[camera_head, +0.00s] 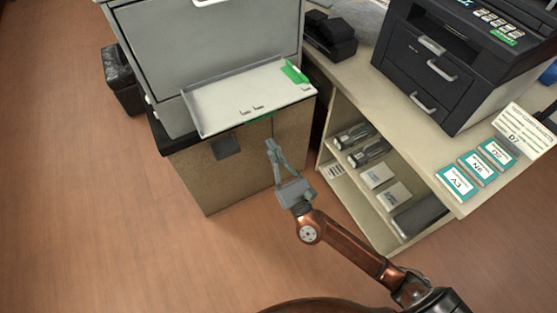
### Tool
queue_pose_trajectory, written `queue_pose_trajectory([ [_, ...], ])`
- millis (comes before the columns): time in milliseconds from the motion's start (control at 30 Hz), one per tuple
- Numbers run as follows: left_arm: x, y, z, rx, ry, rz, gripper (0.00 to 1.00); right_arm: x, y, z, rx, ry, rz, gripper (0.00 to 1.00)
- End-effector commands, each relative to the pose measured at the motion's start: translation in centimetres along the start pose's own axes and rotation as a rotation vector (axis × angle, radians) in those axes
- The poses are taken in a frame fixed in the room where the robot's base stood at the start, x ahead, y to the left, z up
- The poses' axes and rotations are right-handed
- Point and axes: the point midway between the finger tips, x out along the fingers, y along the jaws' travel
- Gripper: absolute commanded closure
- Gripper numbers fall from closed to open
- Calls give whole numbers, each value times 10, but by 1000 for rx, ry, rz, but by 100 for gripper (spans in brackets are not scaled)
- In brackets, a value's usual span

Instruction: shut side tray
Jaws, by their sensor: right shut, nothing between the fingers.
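The side tray (230,100) is a white flap that stands folded out from the side of the large grey machine (205,45). A green piece (294,72) sits at its back right corner, and a green strip (259,118) shows at its front edge. My right gripper (270,146) is shut and empty. In the picture it lies just below the tray's front edge, in front of the brown cabinet; I cannot tell whether it touches anything. My left gripper is not in view.
A cream shelf unit (330,195) with cartridges and boxes stands to the right. A black printer (432,60) and teal label cards (476,167) are on its top. A black bin (122,80) stands at left. The wooden floor in front is clear.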

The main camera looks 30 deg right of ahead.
Motion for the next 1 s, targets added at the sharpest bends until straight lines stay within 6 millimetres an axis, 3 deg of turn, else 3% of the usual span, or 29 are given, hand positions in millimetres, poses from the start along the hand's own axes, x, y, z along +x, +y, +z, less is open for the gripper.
queue_pose_trajectory([
  [133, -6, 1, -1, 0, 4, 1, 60, 26, -1, 8, 3, -3, -4, 100],
  [300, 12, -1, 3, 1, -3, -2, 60, 41, -2, 24, 1, -2, -4, 100],
  [1000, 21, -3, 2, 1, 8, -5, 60, 47, -2, 30, -1, 4, -2, 100],
])
